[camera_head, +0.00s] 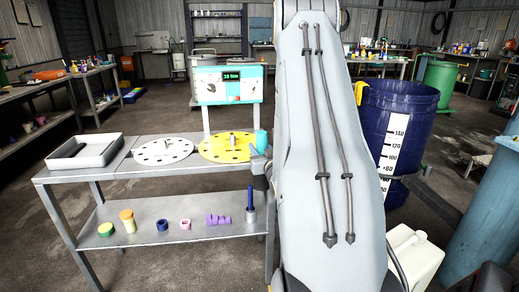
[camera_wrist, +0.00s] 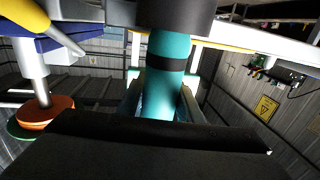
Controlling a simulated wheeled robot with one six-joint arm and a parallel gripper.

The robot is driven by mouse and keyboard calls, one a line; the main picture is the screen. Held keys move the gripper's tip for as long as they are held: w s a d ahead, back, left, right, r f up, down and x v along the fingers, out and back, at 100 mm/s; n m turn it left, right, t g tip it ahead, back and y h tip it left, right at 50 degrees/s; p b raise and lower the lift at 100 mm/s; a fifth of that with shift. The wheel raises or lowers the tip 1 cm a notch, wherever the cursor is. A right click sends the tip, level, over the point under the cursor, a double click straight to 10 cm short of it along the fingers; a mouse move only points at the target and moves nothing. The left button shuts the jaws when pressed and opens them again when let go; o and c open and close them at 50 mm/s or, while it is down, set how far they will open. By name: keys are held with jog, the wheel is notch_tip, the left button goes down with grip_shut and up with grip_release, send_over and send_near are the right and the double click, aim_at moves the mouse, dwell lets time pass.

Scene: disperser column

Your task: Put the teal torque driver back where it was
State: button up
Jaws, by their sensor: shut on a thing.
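The teal torque driver (camera_head: 261,140) stands roughly upright at the right end of the grey workbench, beside the yellow perforated disc. In the wrist view it is a teal cylinder (camera_wrist: 168,52) with a black band, running between the fingers. My gripper (camera_wrist: 162,103) is shut on it. In the head view my gripper (camera_head: 258,157) shows only partly, low beside the driver, and my arm covers the area to its right. A teal and white box with a "10 Nm" display (camera_head: 230,84) stands behind the yellow disc.
The workbench holds a white tray (camera_head: 85,151), a white perforated disc (camera_head: 162,152) and the yellow disc (camera_head: 226,147). Its lower shelf (camera_head: 145,235) carries several small coloured parts. A blue barrel (camera_head: 397,130) and a white canister (camera_head: 414,255) stand right of my arm.

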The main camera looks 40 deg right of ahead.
jog(key=shift+f, duration=0.1)
jog(key=shift+f, duration=0.15)
jog(key=o, duration=1.2)
